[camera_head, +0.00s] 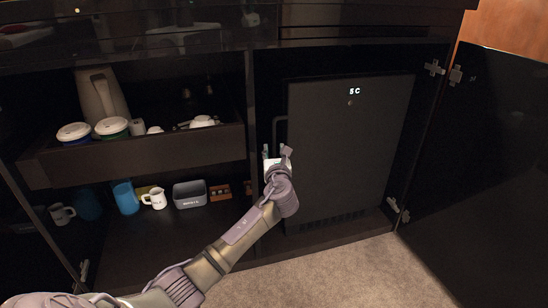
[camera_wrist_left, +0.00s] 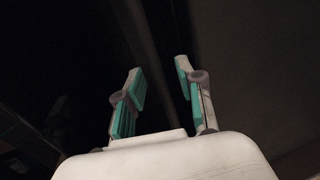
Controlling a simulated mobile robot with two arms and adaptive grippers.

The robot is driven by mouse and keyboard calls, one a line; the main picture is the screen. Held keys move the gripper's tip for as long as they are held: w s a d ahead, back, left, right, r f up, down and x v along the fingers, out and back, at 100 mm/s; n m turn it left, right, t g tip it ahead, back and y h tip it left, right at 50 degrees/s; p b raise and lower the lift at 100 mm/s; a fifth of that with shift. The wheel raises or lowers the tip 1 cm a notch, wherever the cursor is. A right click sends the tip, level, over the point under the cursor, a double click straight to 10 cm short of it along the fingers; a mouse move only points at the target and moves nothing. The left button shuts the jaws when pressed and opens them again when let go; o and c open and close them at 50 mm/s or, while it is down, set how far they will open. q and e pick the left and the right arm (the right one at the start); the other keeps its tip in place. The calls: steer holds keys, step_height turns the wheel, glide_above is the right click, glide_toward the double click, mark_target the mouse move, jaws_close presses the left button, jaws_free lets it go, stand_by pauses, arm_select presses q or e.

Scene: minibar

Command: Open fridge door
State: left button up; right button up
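The black fridge door (camera_head: 345,150) stands shut inside the right-hand cabinet bay, with a lit "5 C" display near its top. A dark handle (camera_head: 278,128) shows at the fridge's left edge. My left gripper (camera_head: 276,152) is just below and in front of this handle, near the fridge's left edge. In the left wrist view its two fingers (camera_wrist_left: 158,85) with green pads are spread apart with nothing seen between them. Whether the fingers touch the handle cannot be told. My right gripper is not in view.
The cabinet door (camera_head: 485,170) to the right stands open. To the left, a drawer (camera_head: 150,155) is pulled out with cups and a kettle (camera_head: 101,95). Below it, a shelf holds a blue cup (camera_head: 125,197), a small white pitcher (camera_head: 155,198) and a grey box (camera_head: 189,194). Carpet (camera_head: 330,270) in front is clear.

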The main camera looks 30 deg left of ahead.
arm_select(q)
steer(key=shift+w+a, duration=0.25)
steer(key=shift+w, duration=0.05)
jaws_close()
stand_by(0.3)
